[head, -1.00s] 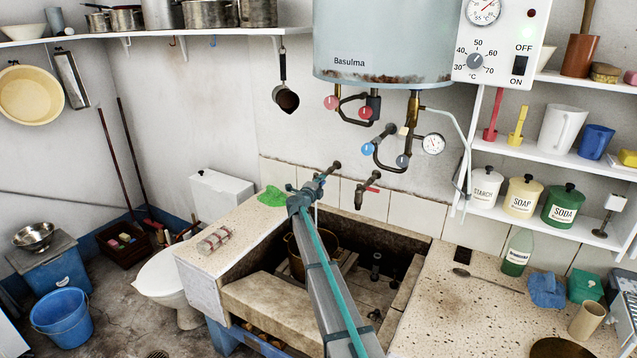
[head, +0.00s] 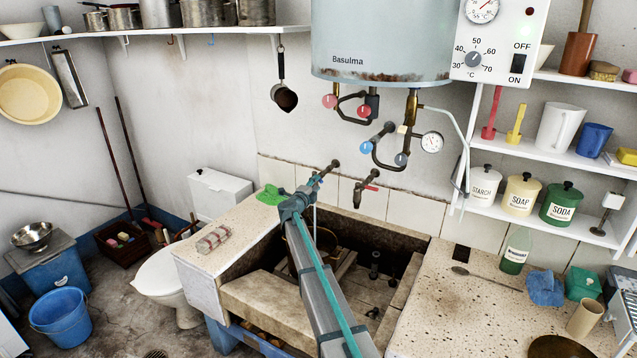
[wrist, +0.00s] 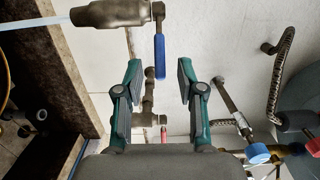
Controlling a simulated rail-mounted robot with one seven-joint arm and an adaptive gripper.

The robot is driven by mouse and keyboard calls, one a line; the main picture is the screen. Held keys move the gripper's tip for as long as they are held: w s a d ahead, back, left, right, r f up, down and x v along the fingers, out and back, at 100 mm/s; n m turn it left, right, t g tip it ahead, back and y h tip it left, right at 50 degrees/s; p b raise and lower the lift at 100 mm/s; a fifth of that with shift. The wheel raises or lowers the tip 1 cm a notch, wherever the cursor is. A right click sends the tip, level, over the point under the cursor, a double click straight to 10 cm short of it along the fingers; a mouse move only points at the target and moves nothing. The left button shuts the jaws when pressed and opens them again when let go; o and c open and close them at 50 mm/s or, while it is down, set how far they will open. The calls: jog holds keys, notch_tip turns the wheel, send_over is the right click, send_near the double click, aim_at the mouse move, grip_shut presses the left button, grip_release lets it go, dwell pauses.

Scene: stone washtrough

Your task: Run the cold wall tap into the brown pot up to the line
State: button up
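The wall tap with a blue lever (wrist: 160,60) is ahead of my gripper (wrist: 158,72) in the wrist view. My gripper is open; the lever's end is at the gap between the fingertips, with space on both sides. A pale water stream (wrist: 30,22) leaves the tap's brass spout, and it also shows as a thin line in the head view (head: 315,217). The brown pot (head: 328,242) stands in the stone trough below, mostly hidden behind my arm. Its water level and line cannot be seen. A bit of yellowish rim shows at the wrist view's left edge.
A red-handled tap (head: 367,187) is on the wall just right of the blue one. The boiler (head: 380,45) hangs above, with pipes and valves beneath it. A green cloth (head: 270,195) lies on the left ledge. The right counter (head: 450,310) has a spoon and a green bottle.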

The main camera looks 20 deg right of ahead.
jog(key=v, duration=0.7)
jog(key=shift+a, duration=0.15)
jog(key=shift+s, duration=0.15)
dwell(7.0)
